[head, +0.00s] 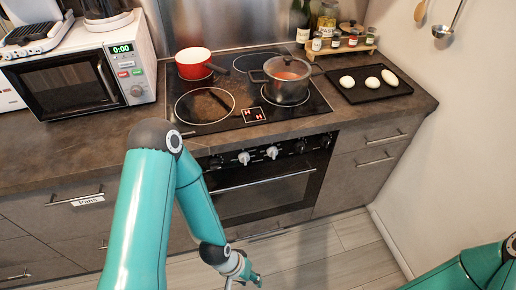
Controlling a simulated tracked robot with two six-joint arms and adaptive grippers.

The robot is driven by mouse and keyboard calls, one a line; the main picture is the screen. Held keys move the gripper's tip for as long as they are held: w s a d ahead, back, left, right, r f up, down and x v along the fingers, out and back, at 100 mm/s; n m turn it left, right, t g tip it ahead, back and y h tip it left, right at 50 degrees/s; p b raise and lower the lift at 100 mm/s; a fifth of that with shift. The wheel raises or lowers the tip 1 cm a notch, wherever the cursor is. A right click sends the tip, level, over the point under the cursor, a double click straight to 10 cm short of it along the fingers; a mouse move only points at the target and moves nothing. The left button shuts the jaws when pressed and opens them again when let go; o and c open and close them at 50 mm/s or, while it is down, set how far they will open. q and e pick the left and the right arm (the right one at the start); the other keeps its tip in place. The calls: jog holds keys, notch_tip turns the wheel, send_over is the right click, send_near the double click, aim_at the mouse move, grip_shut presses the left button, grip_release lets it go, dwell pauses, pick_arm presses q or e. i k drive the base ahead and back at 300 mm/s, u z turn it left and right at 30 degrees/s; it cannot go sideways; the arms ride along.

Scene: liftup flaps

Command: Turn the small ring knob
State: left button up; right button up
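The oven front (262,190) below the cooktop carries a row of several knobs. Two are light-coloured, a left one (243,158) and a right one (272,152). The others are dark, among them one at the right end (326,141). I cannot tell at this size which is the small ring knob. My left gripper (244,281) hangs low in front of the oven, near the bottom edge, apart from the knobs. Its fingers are small and I cannot tell if they are open. My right arm shows at the lower right, but its gripper is out of view.
A red pan (193,64) and a grey pot (287,82) stand on the cooktop (215,122). A black tray (353,94) with eggs is on the right. A white microwave (137,65) is on the left. The oven handle (262,182) juts out below the knobs.

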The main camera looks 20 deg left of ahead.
aim_at(214, 163)
jog(key=z, duration=1.05)
jog(key=k, duration=1.25)
jog(key=u, duration=0.95)
jog(key=i, duration=1)
